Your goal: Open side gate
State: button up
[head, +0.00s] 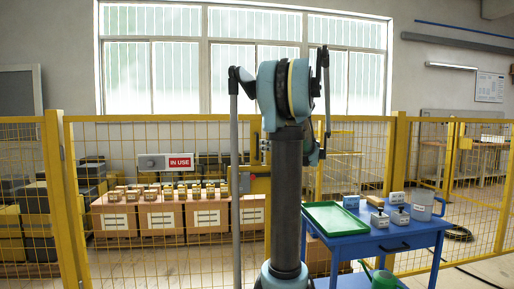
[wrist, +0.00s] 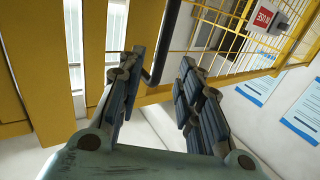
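A yellow mesh gate panel (head: 110,119) stands closed in line with the yellow fence behind my arm in the head view. A grey box with a red IN USE sign (head: 181,161) is on it; the sign also shows, turned, in the wrist view (wrist: 264,17). In the wrist view, my gripper (wrist: 162,58) is open, with its two dark fingers spread apart. A dark bent bar, like a handle (wrist: 166,42), runs beside a yellow frame (wrist: 120,25) and appears between the fingertips. I cannot tell whether they touch. My gripper is not clearly seen in the head view.
A blue table (head: 378,243) with a green tray (head: 336,217) and several small boxes stands close on the right. A green watering can (head: 380,279) is low in front. Cardboard boxes (head: 170,217) stand behind the mesh. Floor left of my arm looks clear.

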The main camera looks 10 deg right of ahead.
send_over(257, 156)
jog(key=shift+w+d, duration=0.2)
jog(key=shift+w, duration=0.25)
grip_shut()
